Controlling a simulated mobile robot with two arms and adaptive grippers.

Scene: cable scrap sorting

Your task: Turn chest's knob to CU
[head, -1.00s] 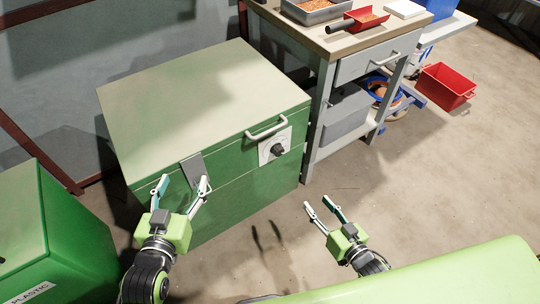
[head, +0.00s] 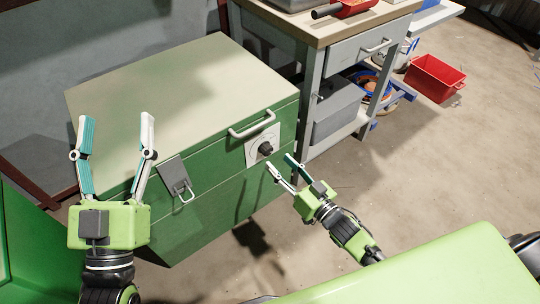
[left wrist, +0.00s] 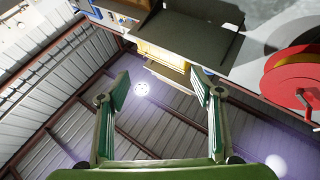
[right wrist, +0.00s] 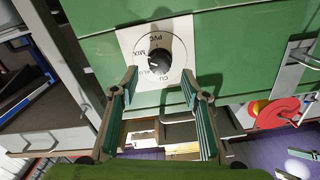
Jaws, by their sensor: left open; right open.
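The green chest (head: 215,200) has a black knob (head: 265,149) on a white dial plate (head: 252,155) at the right of its front. In the right wrist view the knob (right wrist: 160,60) sits on a round dial marked PVC, MIX, CU and ALU; I cannot tell clearly which mark it points at. My right gripper (head: 278,160) is open and empty, just in front of and below the knob. Its fingertips (right wrist: 159,77) lie either side of the knob's lower part in that view, seemingly apart from it. My left gripper (head: 115,117) is open and empty, raised at the chest's left side.
The chest lid carries a pale handle (head: 251,128), and a grey latch (head: 172,172) hangs at its front. A workbench (head: 318,28) stands close at the chest's right. A red bin (head: 435,78) is on the floor beyond. Floor in front of the chest is clear.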

